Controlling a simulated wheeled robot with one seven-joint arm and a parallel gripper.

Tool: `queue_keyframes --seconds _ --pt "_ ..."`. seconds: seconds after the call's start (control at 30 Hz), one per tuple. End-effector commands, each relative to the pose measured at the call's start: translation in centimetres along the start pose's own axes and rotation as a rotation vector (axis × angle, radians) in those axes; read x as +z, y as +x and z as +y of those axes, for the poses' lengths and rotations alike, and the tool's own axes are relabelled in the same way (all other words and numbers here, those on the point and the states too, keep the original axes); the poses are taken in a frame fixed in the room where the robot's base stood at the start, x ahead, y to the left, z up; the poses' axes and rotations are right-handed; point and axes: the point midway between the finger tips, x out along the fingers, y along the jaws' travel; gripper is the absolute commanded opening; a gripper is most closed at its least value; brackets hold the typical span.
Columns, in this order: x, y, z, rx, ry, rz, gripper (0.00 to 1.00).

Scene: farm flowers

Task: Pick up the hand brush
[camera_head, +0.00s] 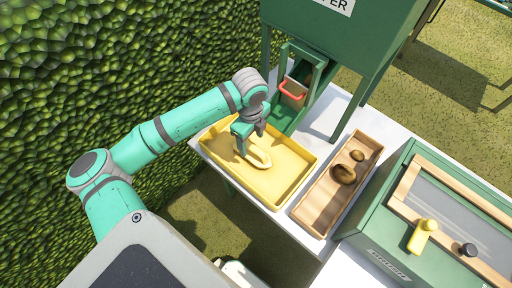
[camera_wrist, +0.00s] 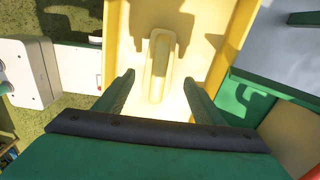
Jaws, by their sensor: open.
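A long pale-yellow object with a raised grip (camera_head: 259,160), which appears to be the hand brush, lies in a yellow tray (camera_head: 292,190). Its bristles cannot be made out. In the wrist view the object (camera_wrist: 157,65) lies lengthwise, ahead of and between my fingertips. My gripper (camera_head: 248,146) is over the tray, close to the object and partly covering it. In the wrist view my gripper (camera_wrist: 159,80) is open, with one finger to each side of the object's line and nothing visibly held. I cannot tell the exact height gap.
A wooden tray (camera_head: 312,213) with brown lumps stands right of the yellow tray on a white table (camera_head: 328,118). A green hopper (camera_head: 335,45) on legs stands behind. A green box (camera_head: 385,220) bearing a yellow item (camera_head: 423,236) is at right. A hedge (camera_head: 60,80) borders the left.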

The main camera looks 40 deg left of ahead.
Motion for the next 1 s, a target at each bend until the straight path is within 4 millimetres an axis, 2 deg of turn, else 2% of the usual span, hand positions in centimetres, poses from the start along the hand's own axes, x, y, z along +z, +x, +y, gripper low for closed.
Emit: queue_keyframes --seconds 0.1,0.2,0.47,0.73,1.0 --pt "0.1 1.7 0.1 0.001 -0.005 0.001 0.63" --pt "0.0 2.6 0.1 0.001 -0.003 0.0 0.63" --pt "-0.3 4.0 -0.2 0.0 0.001 0.001 0.63" --pt "-0.5 7.6 -0.4 0.001 0.0 0.001 0.63" --pt "-0.5 8.2 -0.4 -0.001 0.0 0.0 0.63"
